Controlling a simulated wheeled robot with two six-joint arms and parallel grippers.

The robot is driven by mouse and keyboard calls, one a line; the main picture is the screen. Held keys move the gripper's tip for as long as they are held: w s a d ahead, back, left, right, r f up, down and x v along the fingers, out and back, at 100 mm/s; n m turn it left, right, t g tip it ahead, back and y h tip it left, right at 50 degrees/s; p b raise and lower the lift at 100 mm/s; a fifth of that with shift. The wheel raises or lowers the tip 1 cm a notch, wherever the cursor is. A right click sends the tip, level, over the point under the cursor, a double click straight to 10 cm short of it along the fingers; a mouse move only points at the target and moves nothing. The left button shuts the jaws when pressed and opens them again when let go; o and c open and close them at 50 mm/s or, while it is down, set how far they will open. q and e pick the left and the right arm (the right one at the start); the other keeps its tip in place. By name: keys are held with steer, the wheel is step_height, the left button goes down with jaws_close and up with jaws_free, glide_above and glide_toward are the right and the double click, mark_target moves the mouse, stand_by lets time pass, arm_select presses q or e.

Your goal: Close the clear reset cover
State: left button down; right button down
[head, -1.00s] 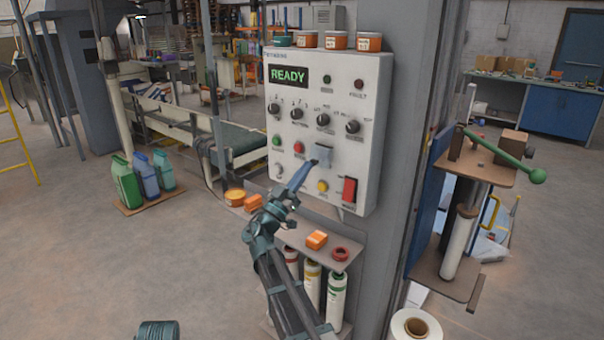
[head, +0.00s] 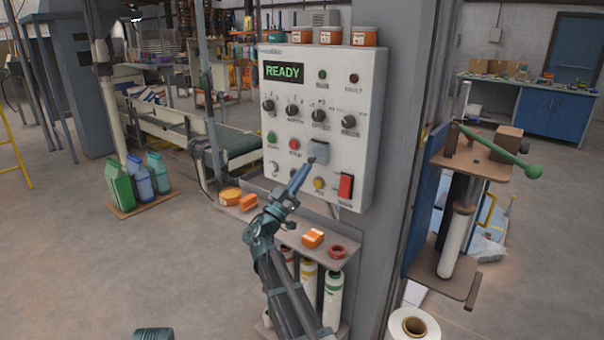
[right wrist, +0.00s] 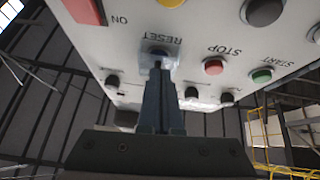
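The clear reset cover (head: 319,150) is a small grey-blue translucent flap on the control panel (head: 366,95), right of the red stop button. In the right wrist view, which sees the panel upside down, the cover (right wrist: 170,62) shows around a dark button beside the RESET label. My right gripper (head: 309,163) is shut and empty, its narrow fingers pointing up at the cover's lower left. In the right wrist view the fingertips (right wrist: 157,66) overlap the cover; I cannot tell whether they touch it or how far it stands from the panel.
A red rocker switch (head: 345,186) and a yellow button (head: 319,184) sit below the cover. A shelf (head: 290,235) with orange items lies under the panel. Orange-labelled tubs (head: 364,36) stand on top. A press with a green handle (head: 500,150) stands at right.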

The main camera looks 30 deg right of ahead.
steer(key=shift+d, duration=0.2)
steer(key=s+a+f+b, duration=0.1)
steer(key=a+f+b, duration=0.5)
steer(key=f+b, duration=0.4)
steer(key=shift+s, duration=0.4)
